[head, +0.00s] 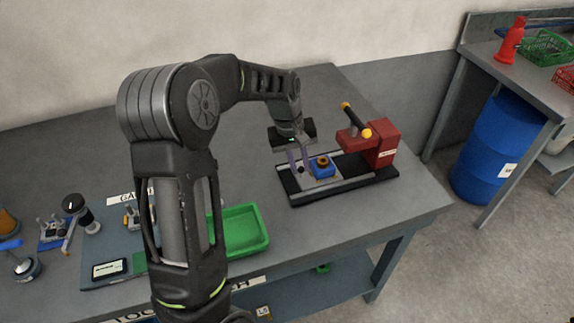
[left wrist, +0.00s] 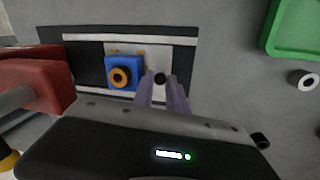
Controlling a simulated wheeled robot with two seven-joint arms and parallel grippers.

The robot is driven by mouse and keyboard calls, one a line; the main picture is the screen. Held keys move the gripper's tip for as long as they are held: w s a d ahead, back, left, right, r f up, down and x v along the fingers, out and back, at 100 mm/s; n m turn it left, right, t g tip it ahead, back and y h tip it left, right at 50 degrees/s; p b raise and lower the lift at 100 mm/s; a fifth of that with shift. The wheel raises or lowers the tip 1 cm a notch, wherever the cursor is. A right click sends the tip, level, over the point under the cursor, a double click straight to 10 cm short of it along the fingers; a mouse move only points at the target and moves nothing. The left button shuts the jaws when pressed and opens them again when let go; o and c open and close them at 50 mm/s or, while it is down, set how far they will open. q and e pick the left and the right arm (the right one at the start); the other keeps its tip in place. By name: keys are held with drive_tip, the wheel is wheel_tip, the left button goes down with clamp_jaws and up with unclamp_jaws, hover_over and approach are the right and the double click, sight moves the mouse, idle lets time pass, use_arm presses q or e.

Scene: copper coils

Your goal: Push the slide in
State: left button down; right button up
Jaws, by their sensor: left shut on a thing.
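The slide is a light metal plate (left wrist: 188,58) carrying a blue block (left wrist: 124,67) with a copper coil (left wrist: 121,77) on it. In the head view the blue block (head: 321,171) and coil (head: 322,161) sit between the rails of a black base, left of the red press (head: 383,146). My left gripper (head: 301,168) is low over the slide's left end, beside the blue block. Its fingers (left wrist: 161,84) are shut on a small black knob (left wrist: 160,78) on the plate. The fingers partly hide the plate. My right gripper is not in view.
The press has a black lever with yellow ends (head: 356,120) standing above it. A green tray (head: 246,230) lies on the table left of the fixture. Small tools and a cup-like part (head: 78,206) stand farther left. A blue barrel (head: 497,150) stands right of the table.

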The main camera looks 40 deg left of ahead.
sight(330, 161)
use_arm(q)
drive_tip(key=w+d, duration=0.1)
drive_tip(key=w, duration=0.1)
drive_tip(key=w+d, duration=0.2)
drive_tip(key=w+d+p, duration=0.1)
drive_tip(key=w, duration=0.1)
drive_tip(key=shift+w+d+r, duration=0.1)
drive_tip(key=shift+w+d, duration=0.25)
drive_tip(key=shift+w, duration=0.05)
drive_tip(key=c, duration=1.6)
unclamp_jaws()
drive_tip(key=shift+d, duration=0.1)
drive_tip(key=r, duration=0.5)
drive_tip(key=s+a+r+b, duration=0.1)
drive_tip(key=r, duration=0.1)
drive_tip(key=shift+a+r, duration=0.1)
drive_tip(key=shift+r, duration=0.2)
drive_tip(key=shift+f, duration=0.1)
